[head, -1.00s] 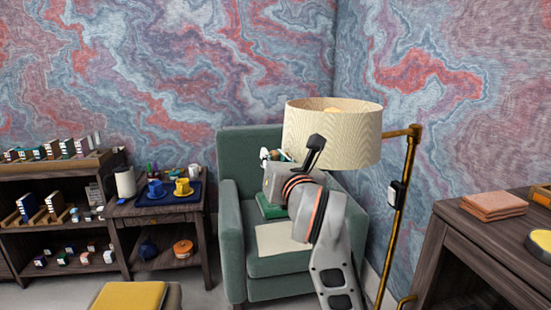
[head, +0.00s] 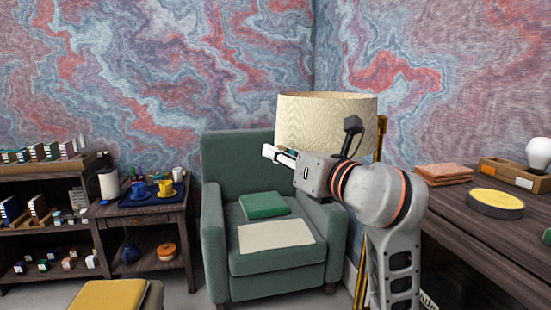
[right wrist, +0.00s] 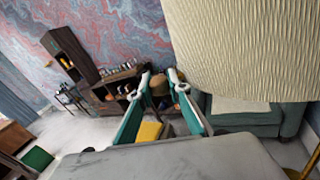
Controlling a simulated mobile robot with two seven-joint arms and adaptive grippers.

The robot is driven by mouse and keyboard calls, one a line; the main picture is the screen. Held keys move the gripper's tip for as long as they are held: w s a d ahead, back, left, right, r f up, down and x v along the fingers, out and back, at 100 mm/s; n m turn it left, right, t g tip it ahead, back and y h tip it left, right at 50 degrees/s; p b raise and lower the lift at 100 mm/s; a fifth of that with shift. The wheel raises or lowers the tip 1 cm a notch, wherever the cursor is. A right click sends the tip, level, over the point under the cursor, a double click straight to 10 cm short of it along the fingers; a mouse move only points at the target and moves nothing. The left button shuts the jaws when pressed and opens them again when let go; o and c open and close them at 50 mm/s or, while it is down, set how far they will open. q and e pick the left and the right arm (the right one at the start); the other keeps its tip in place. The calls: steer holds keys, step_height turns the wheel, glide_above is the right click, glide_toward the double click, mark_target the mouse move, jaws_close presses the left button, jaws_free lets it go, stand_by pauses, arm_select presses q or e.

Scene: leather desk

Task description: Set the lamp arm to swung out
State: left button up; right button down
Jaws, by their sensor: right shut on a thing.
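The lamp has a cream ribbed shade (head: 320,112) and a brass pole (head: 379,145) standing beside the armchair. The pole's top shows just right of the shade; the lamp arm itself is hidden. My right gripper (head: 277,153) reaches leftward in front of the shade's lower edge. In the right wrist view the shade (right wrist: 250,50) is large, to the right of my right gripper (right wrist: 159,74). Its two teal fingers have a narrow gap between the tips. It is shut on part of the lamp, but the contact is not clear. My left gripper is not in view.
A green armchair (head: 238,160) stands behind the gripper with a green cushion (head: 263,205) on it. The dark desk (head: 470,225) at the right holds a yellow-topped round tin (head: 495,202). A side table (head: 150,208) and shelf stand left. Open floor is limited.

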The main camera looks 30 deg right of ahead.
steer(key=shift+s, duration=0.1)
stand_by(0.3)
steer(key=c, duration=2.1)
jaws_free()
steer(key=shift+c, duration=0.2)
steer(key=shift+r, duration=5)
